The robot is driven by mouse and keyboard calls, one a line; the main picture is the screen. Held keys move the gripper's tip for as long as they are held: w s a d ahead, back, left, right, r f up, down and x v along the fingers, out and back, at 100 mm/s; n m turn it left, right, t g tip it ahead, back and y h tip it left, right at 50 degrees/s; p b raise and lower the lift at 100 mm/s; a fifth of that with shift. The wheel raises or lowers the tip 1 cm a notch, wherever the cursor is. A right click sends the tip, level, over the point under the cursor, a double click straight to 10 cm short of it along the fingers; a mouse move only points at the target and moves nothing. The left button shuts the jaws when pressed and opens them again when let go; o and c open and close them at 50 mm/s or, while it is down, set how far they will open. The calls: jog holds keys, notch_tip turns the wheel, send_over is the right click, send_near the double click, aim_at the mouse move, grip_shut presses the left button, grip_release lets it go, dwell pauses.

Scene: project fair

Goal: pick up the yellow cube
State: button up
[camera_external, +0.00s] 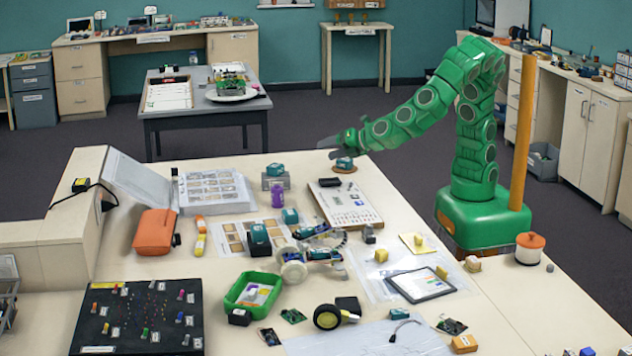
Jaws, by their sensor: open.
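A small yellow cube (381,255) sits on a pale sheet, left of a tablet (421,284). Another small yellow block (418,239) stands on a yellow note (410,246) just behind the tablet. A larger yellow-orange block (464,343) lies near the front edge, and a tiny yellow piece (441,271) shows at the tablet's edge. The pictures do not settle which one is meant. My gripper (328,148) is open at the end of the green arm, above the back of the table, behind and left of these blocks. I see nothing held in it; its fingertips are small here.
Below my gripper are a teal block (344,163) and a white board (352,206). A wheeled model (312,258) and green tray (252,291) stand left of the yellow cube. An orange-lidded jar (530,249) is near my base.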

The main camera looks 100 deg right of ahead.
aim_at(385, 250)
jog(key=a+f+n+t+y, duration=0.35)
jog(key=a+n, duration=0.25)
jog(key=a, duration=0.6)
jog(key=s+a+f+n+y, duration=0.2)
jog(key=s+a+f+n, duration=0.1)
jog(key=a, duration=0.4)
jog(key=s+a+f+n+g+y, duration=0.1)
jog(key=s+a+f+n+y, duration=0.2)
jog(key=a+f+n, duration=0.2)
jog(key=s+a+f+n+y, duration=0.2)
jog(key=s+a+f+n, duration=0.2)
jog(key=a, duration=0.7)
jog(key=shift+f+n+y, duration=0.25)
jog(key=shift+f+n, duration=0.1)
jog(key=shift+n, duration=0.35)
jog(key=shift+x, duration=2.45)
jog(key=c, duration=1)
